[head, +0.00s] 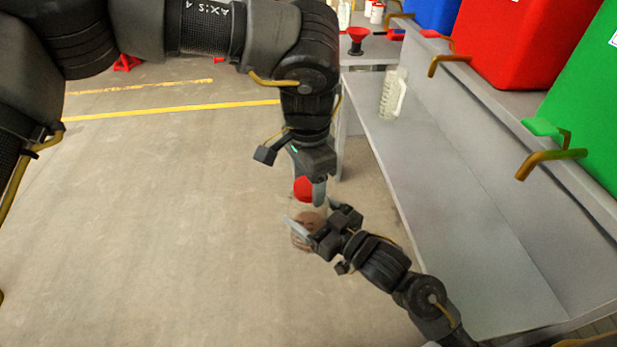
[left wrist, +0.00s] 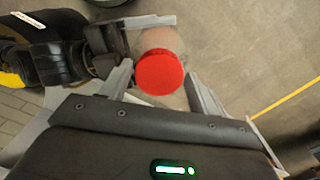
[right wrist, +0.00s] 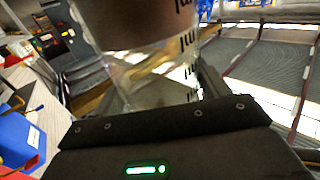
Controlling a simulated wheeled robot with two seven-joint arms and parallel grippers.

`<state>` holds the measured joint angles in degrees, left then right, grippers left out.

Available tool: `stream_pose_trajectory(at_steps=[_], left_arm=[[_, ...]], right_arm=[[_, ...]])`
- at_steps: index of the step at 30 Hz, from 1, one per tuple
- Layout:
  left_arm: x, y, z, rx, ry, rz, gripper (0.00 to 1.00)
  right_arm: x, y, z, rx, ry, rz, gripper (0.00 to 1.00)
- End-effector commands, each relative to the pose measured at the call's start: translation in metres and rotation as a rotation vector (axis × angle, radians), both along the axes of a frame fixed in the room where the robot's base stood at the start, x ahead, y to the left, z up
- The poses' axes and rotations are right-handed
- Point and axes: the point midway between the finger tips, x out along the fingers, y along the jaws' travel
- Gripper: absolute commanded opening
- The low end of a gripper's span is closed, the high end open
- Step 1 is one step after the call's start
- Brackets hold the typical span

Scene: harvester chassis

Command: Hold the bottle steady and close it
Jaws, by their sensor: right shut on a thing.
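The bottle (head: 302,240) is clear, with brown contents and dark markings. My right gripper (head: 317,222) is shut on its body and holds it above the floor. In the right wrist view the bottle (right wrist: 150,75) fills the space between the fingers, and one finger is hidden behind it. A red cap (head: 303,188) is at the bottle's top end, and I cannot tell whether it is seated. My left gripper (head: 310,192) is above, pointing down. In the left wrist view its open fingers stand either side of the cap (left wrist: 160,72), with narrow gaps.
A grey shelf (head: 470,200) runs along the right, with a clear jug (head: 392,95) on it. Red (head: 505,45) and green (head: 585,100) bins stand above it. The floor on the left is open.

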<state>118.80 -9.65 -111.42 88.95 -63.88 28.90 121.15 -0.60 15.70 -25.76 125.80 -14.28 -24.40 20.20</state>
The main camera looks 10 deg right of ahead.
Motion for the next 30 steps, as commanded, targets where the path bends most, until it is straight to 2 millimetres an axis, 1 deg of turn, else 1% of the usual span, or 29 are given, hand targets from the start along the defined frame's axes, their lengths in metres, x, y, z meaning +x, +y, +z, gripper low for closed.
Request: stream_pose_trajectory(at_steps=[1,8,11,14,17,30], left_arm=[[0.0001,0.0,0.0003,0.0,0.0,0.0,0.54],[0.0004,0.0004,0.0005,0.0,-0.001,0.001,0.24],[0.0007,0.0005,0.0005,0.0,-0.001,-0.014,0.23],[0.001,0.0008,0.0002,0.001,-0.001,-0.115,0.22],[0.0012,0.0006,0.0003,0.0,-0.001,-0.326,0.22],[0.0025,0.0003,-0.0001,0.003,-0.001,-1.45,0.22]], right_arm=[[0.0001,0.0,0.0011,0.002,-0.002,0.0,0.11],[-0.0001,0.0001,0.0012,0.002,-0.002,0.0,0.11],[-0.0001,0.0001,0.0012,0.002,-0.002,0.0,0.11],[-0.0002,0.0001,0.0012,0.001,-0.003,0.001,0.11],[-0.0003,0.0002,0.0012,0.001,-0.003,0.001,0.11],[-0.0007,0.0004,0.0013,0.002,-0.004,0.002,0.11]])
